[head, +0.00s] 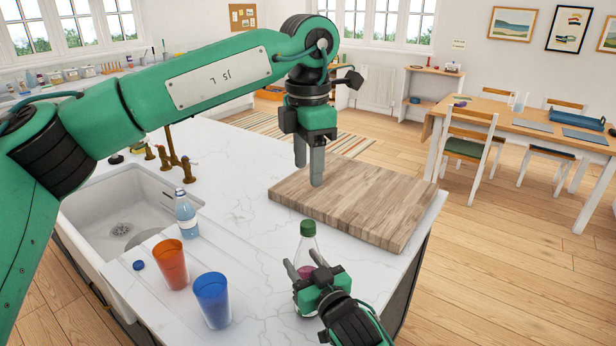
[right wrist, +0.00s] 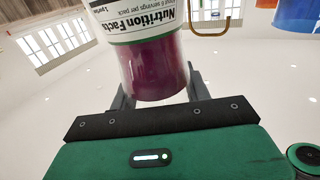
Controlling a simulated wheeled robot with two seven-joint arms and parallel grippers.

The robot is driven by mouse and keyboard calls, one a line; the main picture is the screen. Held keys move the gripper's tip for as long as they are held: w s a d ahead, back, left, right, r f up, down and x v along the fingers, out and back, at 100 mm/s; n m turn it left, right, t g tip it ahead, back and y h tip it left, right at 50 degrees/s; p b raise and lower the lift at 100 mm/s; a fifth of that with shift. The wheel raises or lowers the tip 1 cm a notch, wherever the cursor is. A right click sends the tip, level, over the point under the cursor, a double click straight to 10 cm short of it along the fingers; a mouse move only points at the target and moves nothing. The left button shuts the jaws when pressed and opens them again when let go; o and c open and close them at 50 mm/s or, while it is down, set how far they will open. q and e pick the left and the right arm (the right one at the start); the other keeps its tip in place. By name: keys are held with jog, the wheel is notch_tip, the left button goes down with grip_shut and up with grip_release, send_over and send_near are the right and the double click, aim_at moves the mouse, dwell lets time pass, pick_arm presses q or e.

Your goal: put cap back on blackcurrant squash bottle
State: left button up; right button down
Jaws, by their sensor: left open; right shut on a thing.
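The blackcurrant squash bottle (head: 308,243) is clear with dark purple liquid low in it and a green top that looks like a cap (head: 308,228). My right gripper (head: 305,268) is shut around its body at the front of the counter. The right wrist view shows the bottle (right wrist: 155,70) between the fingers, with its printed label upside down. I cannot tell whether its base touches the counter. My left gripper (head: 308,168) is open and empty, fingers down, over the wooden board, behind and above the bottle.
An orange cup (head: 171,264) and a blue cup (head: 213,300) stand left of the squash bottle. A small pale-blue bottle (head: 187,217) stands by the sink (head: 120,205). The wooden board (head: 375,205) is bare. Brass taps (head: 178,155) rise behind the sink.

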jog(key=c, duration=0.6)
grip_release()
jog(key=shift+s+d+f, duration=0.1)
jog(key=shift+s+d, duration=0.1)
jog(key=shift+s, duration=0.2)
jog(key=b+v, duration=0.3)
jog(key=v, duration=1)
jog(key=shift+w, duration=0.1)
